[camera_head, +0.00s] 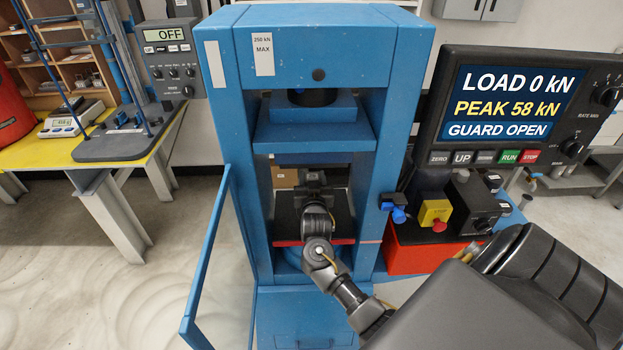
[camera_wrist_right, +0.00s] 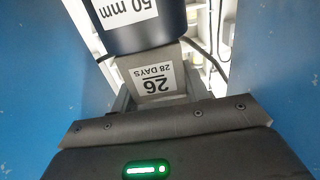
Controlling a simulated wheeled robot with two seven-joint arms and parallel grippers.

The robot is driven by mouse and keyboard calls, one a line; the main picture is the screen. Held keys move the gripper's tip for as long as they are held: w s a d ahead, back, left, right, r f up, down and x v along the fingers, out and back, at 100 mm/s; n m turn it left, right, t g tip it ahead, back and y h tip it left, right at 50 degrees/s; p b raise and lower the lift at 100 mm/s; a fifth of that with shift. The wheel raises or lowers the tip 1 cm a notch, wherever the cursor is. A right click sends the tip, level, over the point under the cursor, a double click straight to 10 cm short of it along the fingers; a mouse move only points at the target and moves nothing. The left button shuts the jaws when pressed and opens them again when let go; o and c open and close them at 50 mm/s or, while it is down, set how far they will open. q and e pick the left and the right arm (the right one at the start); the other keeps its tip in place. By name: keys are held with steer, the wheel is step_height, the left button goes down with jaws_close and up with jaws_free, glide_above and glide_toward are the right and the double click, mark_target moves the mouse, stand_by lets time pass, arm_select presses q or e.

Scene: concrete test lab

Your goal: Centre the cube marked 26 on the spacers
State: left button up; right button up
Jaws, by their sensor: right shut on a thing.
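The cube marked 26 (camera_wrist_right: 152,82) is grey, with a white "28 DAYS" label, and shows upside down in the right wrist view. A dark blue round spacer (camera_wrist_right: 150,35) labelled 50 mm meets the cube's edge in that inverted view, so it appears to be under the cube. My right gripper (camera_head: 313,183) reaches into the blue press and is shut on the cube. In the head view the gripper and wrist hide the cube and the spacer. Whether the cube is centred cannot be told. My left gripper is not in view.
The blue press frame (camera_head: 397,130) has columns close on both sides of my wrist, with an upper platen (camera_head: 310,135) above. Its guard door (camera_head: 205,265) stands open at left. The console (camera_head: 515,105) at right reads load 0 kN, peak 58 kN, guard open.

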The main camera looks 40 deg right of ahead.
steer(key=shift+f, duration=0.1)
stand_by(0.7)
steer(key=o, duration=1.3)
steer(key=shift+c, duration=0.2)
steer(key=shift+s+a, duration=0.1)
steer(key=shift+s, duration=0.05)
steer(key=shift+p+v, duration=0.85)
steer(key=shift+v, duration=0.5)
steer(key=shift+p+v, duration=1.15)
steer(key=shift+v, duration=1.45)
